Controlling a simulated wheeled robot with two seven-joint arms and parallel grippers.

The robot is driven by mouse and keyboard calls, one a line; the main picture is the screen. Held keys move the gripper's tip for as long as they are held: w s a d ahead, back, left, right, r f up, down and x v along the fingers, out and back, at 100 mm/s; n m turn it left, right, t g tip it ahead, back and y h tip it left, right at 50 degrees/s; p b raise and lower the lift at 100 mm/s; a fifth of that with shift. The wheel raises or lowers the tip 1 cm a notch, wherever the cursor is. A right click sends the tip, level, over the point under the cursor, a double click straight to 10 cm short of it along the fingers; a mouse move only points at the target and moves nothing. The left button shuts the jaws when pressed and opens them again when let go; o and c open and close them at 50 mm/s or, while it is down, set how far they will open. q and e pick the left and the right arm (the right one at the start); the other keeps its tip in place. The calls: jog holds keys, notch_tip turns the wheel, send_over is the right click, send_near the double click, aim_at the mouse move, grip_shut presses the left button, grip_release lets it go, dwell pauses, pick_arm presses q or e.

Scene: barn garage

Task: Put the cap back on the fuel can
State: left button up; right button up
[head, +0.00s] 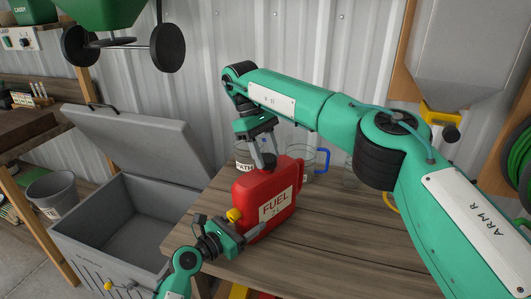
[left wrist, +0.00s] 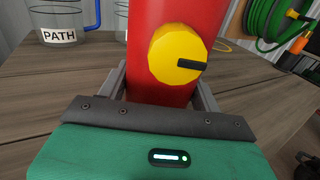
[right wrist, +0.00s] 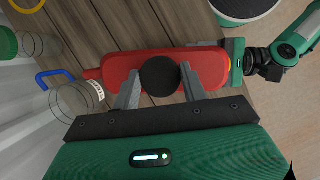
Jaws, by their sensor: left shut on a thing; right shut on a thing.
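The red fuel can (head: 262,207) with a "FUEL" label stands upright near the front left edge of the wooden table. It fills the middle of the left wrist view (left wrist: 165,20), with a round yellow knob (left wrist: 178,52) on its side. My left gripper (head: 247,232) is low on the can, its fingers closed on either side of it. My right gripper (head: 263,152) points down over the can's top and is shut on the round black cap (right wrist: 159,77). The cap lies over the can's top; I cannot tell whether it touches the neck, which is hidden beneath it.
Clear jars stand behind the can, one labelled "PATH" (left wrist: 58,25) with a blue handle. A grey chest (head: 120,245) with its lid open is left of the table, beside a grey bucket (head: 55,192). The table (head: 325,235) is clear to the right of the can.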

jog(key=o, duration=0.9)
jog(key=shift+o, duration=0.2)
jog(key=shift+r, duration=0.1)
jog(key=shift+r, duration=2.15)
jog(key=shift+c, duration=0.4)
